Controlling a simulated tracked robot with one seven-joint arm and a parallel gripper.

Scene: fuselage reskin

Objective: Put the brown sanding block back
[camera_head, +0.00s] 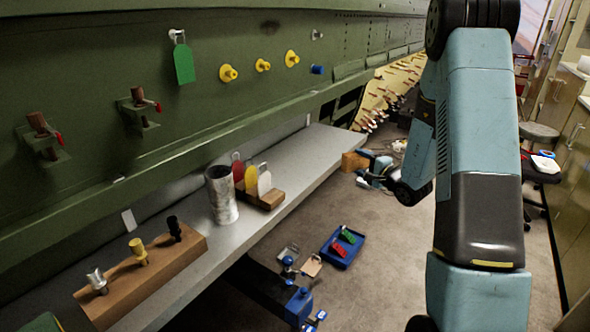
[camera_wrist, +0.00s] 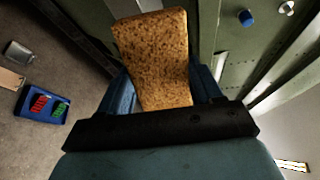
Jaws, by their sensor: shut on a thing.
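The brown sanding block (camera_head: 354,161) is held at the end of my gripper (camera_head: 372,171), beyond the right edge of the long grey ledge (camera_head: 330,145) in the head view. In the wrist view the block (camera_wrist: 153,45) is a speckled brown slab. It sits between the two blue fingers of my gripper (camera_wrist: 162,80), which is shut on it, and its far end sticks out past them. The lower part of the block is hidden by the dark gripper body.
The ledge carries a wooden rack (camera_head: 150,277) with three fittings, a metal can (camera_head: 221,195) and a small holder of coloured tags (camera_head: 263,197). A blue tray (camera_head: 342,250) with red and green items lies low on the right. The green panel (camera_head: 130,60) rises behind the ledge.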

